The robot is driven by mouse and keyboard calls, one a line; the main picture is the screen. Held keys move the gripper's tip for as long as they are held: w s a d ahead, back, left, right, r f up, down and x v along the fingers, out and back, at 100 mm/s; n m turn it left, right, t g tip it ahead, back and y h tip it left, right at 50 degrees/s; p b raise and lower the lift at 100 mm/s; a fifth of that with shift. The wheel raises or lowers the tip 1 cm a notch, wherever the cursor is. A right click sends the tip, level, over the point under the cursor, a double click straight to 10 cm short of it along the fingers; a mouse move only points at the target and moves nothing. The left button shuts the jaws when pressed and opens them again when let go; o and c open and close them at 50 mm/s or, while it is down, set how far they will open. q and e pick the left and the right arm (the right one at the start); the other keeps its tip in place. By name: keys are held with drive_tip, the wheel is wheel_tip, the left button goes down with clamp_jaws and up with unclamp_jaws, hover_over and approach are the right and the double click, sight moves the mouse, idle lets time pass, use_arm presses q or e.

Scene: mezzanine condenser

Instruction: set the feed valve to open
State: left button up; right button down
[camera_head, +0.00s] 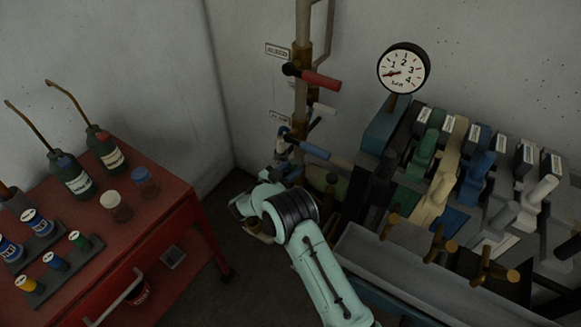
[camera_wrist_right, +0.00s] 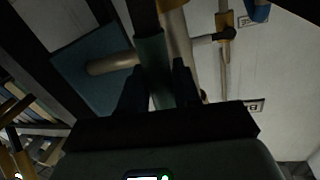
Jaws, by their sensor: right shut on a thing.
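My right gripper (camera_head: 286,172) is at the pipework in the corner, low beside the standing pipe. In the right wrist view its two dark fingers (camera_wrist_right: 158,82) are shut on a dark green handle (camera_wrist_right: 151,52). In the head view my wrist and the pipes hide most of that grip. A blue lever handle (camera_head: 308,149) sticks out just above the gripper, and a red lever handle (camera_head: 321,80) sits higher on the pipe. The wall labels are too small to read, so I cannot tell which handle is the feed valve's. My left gripper is out of view.
A round gauge (camera_head: 404,67) stands right of the pipes. Several coloured levers in a bank (camera_head: 438,180) crowd the right side, behind a grey ledge (camera_head: 400,262). A red cart (camera_head: 160,235) with bottles and jars stands at left. Dark floor shows between the cart and my arm.

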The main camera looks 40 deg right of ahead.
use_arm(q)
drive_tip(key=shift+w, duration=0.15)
use_arm(e)
drive_tip(key=shift+w+a, duration=0.1)
drive_tip(key=c, duration=0.9)
unclamp_jaws()
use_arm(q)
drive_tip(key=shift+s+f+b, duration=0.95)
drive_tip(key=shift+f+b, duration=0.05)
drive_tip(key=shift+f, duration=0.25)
use_arm(e)
drive_tip(key=s+a, duration=0.2)
drive_tip(key=a, duration=1.1)
drive_tip(key=shift+s+r, duration=0.2)
drive_tip(key=shift+s, duration=0.15)
